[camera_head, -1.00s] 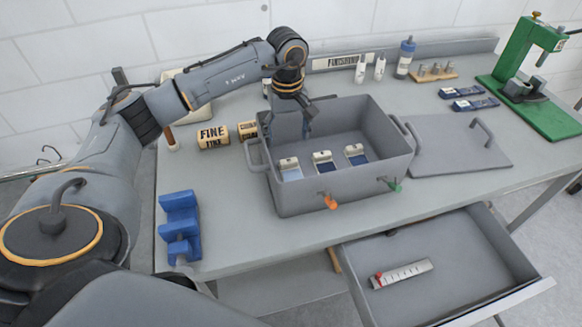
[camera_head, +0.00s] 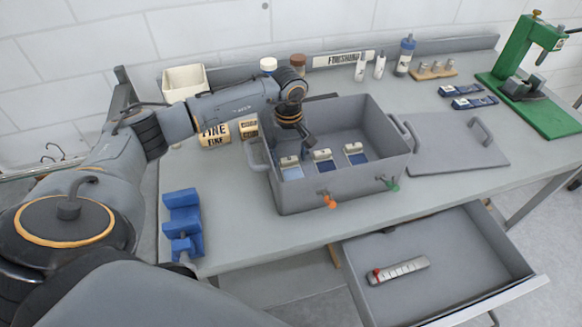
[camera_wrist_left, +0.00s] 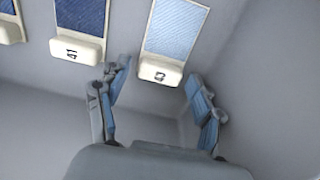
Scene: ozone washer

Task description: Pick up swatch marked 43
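The swatch marked 43 (camera_wrist_left: 176,30) is light blue with a white label clip, in the left wrist view. It appears to be the leftmost swatch (camera_head: 291,172) inside the grey tank (camera_head: 300,200) in the head view. My left gripper (camera_wrist_left: 157,76) is open and empty, its fingertips on either side of the 43 clip and apart from it. In the head view my left gripper (camera_head: 306,138) reaches down into the tank near that swatch. The darker swatch marked 41 (camera_wrist_left: 89,14) lies beside it. My right gripper is out of view.
A third swatch (camera_head: 355,153) lies at the tank's right. The tank walls and handles surround the gripper. The lid (camera_head: 455,152) lies on the bench to the right. An open drawer (camera_head: 450,270) juts out in front. A blue block-shaped holder (camera_head: 183,222) stands at left.

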